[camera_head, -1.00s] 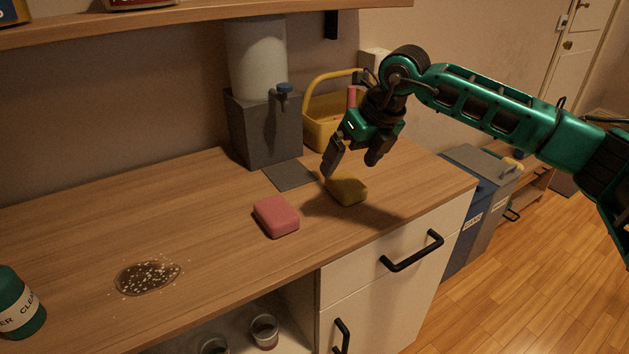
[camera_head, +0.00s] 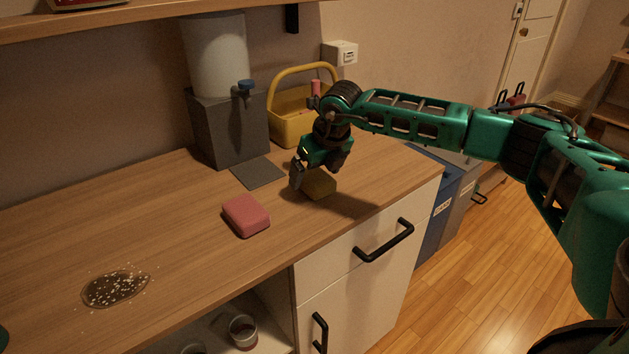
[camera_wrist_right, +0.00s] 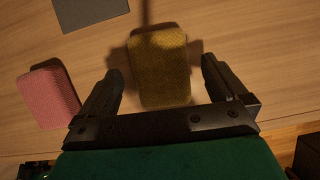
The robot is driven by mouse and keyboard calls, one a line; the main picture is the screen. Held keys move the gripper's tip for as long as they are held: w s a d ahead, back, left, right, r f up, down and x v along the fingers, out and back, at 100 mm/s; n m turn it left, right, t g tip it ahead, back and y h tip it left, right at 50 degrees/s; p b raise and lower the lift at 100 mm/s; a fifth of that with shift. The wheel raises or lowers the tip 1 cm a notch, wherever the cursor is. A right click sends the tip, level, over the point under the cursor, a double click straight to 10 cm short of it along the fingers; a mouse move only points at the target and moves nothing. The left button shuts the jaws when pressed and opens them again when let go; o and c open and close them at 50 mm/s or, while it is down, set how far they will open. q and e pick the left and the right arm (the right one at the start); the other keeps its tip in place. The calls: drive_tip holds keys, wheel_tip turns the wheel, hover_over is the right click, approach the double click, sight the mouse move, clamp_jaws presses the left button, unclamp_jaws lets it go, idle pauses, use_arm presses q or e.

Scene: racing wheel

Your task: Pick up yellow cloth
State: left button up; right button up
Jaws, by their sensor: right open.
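The yellow cloth (camera_head: 319,184) is a small, thick block on the wooden counter, near its right end. In the right wrist view the yellow cloth (camera_wrist_right: 159,66) lies between and just beyond the two fingers, with a textured top. My right gripper (camera_head: 316,180) is low over the cloth and partly hides it in the head view. In the right wrist view my right gripper (camera_wrist_right: 162,85) is open, one finger on each side, with gaps between fingers and cloth. My left gripper is not in view.
A pink sponge (camera_head: 246,215) lies left of the cloth; it also shows in the wrist view (camera_wrist_right: 48,97). Behind are a grey mat (camera_head: 257,172), a water dispenser (camera_head: 229,125) and a yellow basket (camera_head: 291,128). A speckled brown spill (camera_head: 115,288) is at left.

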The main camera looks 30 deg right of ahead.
sight(315, 175)
drive_tip(key=shift+x, duration=1)
drive_tip(key=shift+c, duration=0.5)
drive_tip(key=c, duration=1)
drive_tip(key=shift+o, duration=0.2)
drive_tip(key=shift+r, duration=0.15)
wheel_tip(315, 175, up, 20)
drive_tip(key=shift+p, duration=0.35)
